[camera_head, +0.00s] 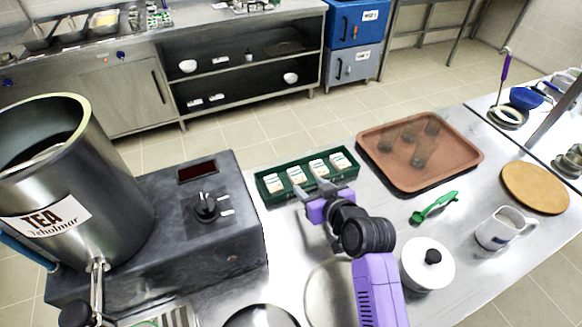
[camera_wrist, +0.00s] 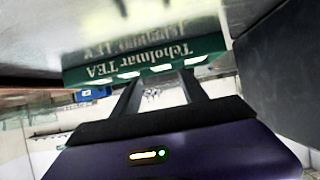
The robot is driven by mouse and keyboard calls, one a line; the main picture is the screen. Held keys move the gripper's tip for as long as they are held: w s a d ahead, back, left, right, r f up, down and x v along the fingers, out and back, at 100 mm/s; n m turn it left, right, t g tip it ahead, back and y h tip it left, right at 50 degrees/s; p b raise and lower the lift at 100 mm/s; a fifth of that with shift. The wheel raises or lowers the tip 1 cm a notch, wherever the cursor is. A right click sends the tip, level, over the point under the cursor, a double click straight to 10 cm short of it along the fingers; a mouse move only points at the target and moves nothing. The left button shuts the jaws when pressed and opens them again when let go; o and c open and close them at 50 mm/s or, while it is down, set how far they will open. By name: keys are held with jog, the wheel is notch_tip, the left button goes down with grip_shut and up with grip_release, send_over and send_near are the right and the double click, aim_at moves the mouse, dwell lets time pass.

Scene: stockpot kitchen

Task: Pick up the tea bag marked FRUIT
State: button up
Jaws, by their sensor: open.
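A dark green tea box (camera_head: 262,189) stands on the steel counter. Several pale tea bags (camera_head: 297,175) stand in a row in its compartments. Their markings are too small to read, so I cannot tell which one says FRUIT. My gripper (camera_head: 311,188) is at the near side of the box, around its middle, open with nothing between the fingers. In the wrist view my gripper (camera_wrist: 160,78) has its two fingers apart, pointing at the box (camera_wrist: 150,60), whose front reads "Teholmar TEA". Whether the fingertips touch the box cannot be told.
A large tea urn (camera_head: 75,190) and a dark control unit (camera_head: 215,215) stand left of the box. A brown tray (camera_head: 450,165) with several dark cups lies to the right.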

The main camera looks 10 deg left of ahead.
aim_at(298, 177)
jog(key=shift+p+x, duration=0.3)
jog(key=shift+x, duration=3.75)
jog(key=shift+a+r, duration=0.1)
grip_shut()
jog(key=shift+r, duration=0.1)
